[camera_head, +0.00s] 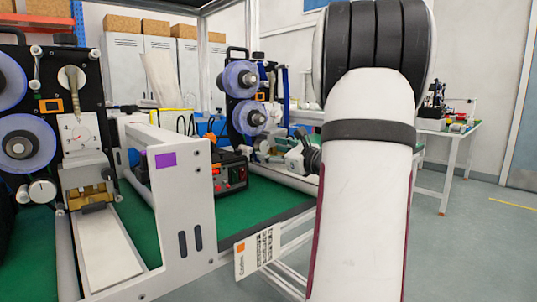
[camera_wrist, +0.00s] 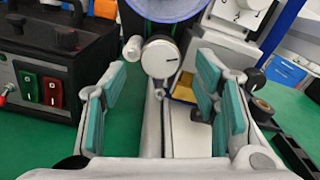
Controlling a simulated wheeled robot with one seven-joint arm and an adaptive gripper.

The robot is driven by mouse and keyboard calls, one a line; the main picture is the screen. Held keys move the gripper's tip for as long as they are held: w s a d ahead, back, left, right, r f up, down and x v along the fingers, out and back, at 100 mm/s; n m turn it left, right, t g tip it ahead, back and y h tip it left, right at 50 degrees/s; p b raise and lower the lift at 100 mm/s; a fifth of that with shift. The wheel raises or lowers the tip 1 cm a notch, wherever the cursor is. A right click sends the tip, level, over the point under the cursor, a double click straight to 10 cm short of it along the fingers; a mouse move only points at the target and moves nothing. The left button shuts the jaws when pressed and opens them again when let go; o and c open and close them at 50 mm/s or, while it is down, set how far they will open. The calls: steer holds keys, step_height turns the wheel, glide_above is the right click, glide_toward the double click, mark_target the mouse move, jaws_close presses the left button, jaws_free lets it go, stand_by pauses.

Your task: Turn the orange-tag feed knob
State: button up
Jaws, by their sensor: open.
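In the wrist view a round white knob (camera_wrist: 160,58) with a dark line mark faces me below a blue-violet roll (camera_wrist: 168,5). My gripper (camera_wrist: 160,100) is open, its teal pads spread left and right; the knob lies beyond them, between them in the picture, with no visible contact. In the head view my gripper (camera_head: 303,157) is partly hidden by my arm, near the farther coder (camera_head: 238,112), which bears a small orange tag (camera_head: 261,97). The nearer coder at left also has an orange tag (camera_head: 50,105) and a similar white knob (camera_head: 41,191).
A black control box (camera_wrist: 45,85) with green and red switches stands left of my gripper; it also shows in the head view (camera_head: 232,172). A pale frame with a purple tag (camera_head: 165,160) stands in front. A dark roller (camera_wrist: 262,107) is close at right.

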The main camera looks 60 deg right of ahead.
steer(key=shift+x, duration=1.1)
steer(key=c, duration=1.2)
steer(key=shift+o, duration=0.4)
steer(key=shift+m+p, duration=0.35)
steer(key=shift+m, duration=0.05)
